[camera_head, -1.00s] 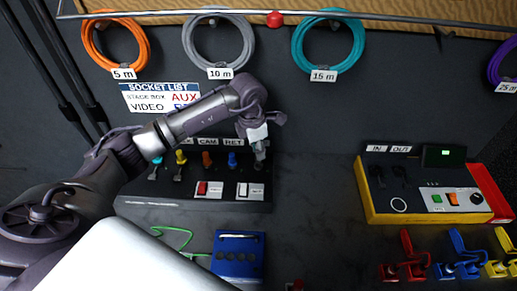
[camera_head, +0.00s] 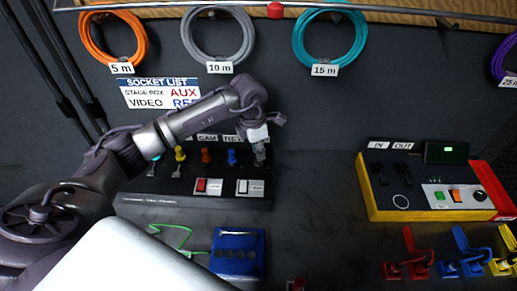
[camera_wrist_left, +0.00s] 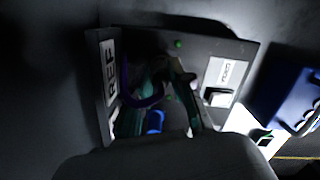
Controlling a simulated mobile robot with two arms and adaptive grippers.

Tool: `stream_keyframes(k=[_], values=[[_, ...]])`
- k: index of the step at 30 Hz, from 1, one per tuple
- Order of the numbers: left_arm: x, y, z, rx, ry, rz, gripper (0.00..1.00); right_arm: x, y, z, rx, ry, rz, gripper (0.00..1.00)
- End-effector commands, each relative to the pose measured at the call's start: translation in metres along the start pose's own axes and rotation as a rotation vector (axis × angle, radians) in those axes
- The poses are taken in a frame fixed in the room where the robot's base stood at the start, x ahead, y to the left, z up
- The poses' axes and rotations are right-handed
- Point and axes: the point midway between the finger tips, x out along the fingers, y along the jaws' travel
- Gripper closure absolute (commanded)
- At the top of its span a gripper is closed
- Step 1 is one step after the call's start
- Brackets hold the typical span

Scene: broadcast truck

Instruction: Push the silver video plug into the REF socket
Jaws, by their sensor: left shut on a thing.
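My left gripper (camera_head: 259,143) reaches over the right end of a dark socket panel (camera_head: 190,184). It is shut on the silver video plug (camera_head: 260,154), a small grey piece below the fingers at the panel's back right. In the left wrist view the REF label (camera_wrist_left: 110,72) stands left of the fingers, on the panel's upright strip. The fingers and shadow hide the plug's tip and the REF socket, so I cannot tell how far in the plug sits. My right gripper is not in view.
A socket list sign (camera_head: 160,92) hangs behind. A blue box (camera_head: 237,251) lies in front; a yellow-edged unit (camera_head: 420,185) stands right. The counter between is clear.

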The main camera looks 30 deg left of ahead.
Motion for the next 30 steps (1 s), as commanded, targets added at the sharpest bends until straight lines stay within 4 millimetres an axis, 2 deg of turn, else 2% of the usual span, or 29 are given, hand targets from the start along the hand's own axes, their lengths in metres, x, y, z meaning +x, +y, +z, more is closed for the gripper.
stream_keyframes(k=[4, 5, 10, 19, 22, 26, 30], values=[[0.005, 0.0, -0.001, 0.0, 0.001, 0.0, 1.0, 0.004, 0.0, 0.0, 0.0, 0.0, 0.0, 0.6], [0.005, 0.0, -0.001, 0.0, 0.001, 0.0, 0.76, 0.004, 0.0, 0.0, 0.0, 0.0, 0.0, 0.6], [0.004, 0.0, -0.001, 0.0, 0.001, 0.0, 0.49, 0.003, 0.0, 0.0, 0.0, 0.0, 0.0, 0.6], [0.003, 0.0, -0.001, 0.0, 0.0, 0.0, 0.49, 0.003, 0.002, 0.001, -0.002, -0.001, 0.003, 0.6], [-0.004, 0.0, 0.0, 0.0, -0.002, 0.001, 0.49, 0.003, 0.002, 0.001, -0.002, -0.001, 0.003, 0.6], [-0.024, 0.001, 0.0, 0.0, -0.004, 0.003, 0.49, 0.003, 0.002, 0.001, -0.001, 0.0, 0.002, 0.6], [-0.056, 0.001, 0.0, 0.001, -0.004, 0.004, 0.49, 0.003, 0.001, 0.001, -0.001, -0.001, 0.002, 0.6]])
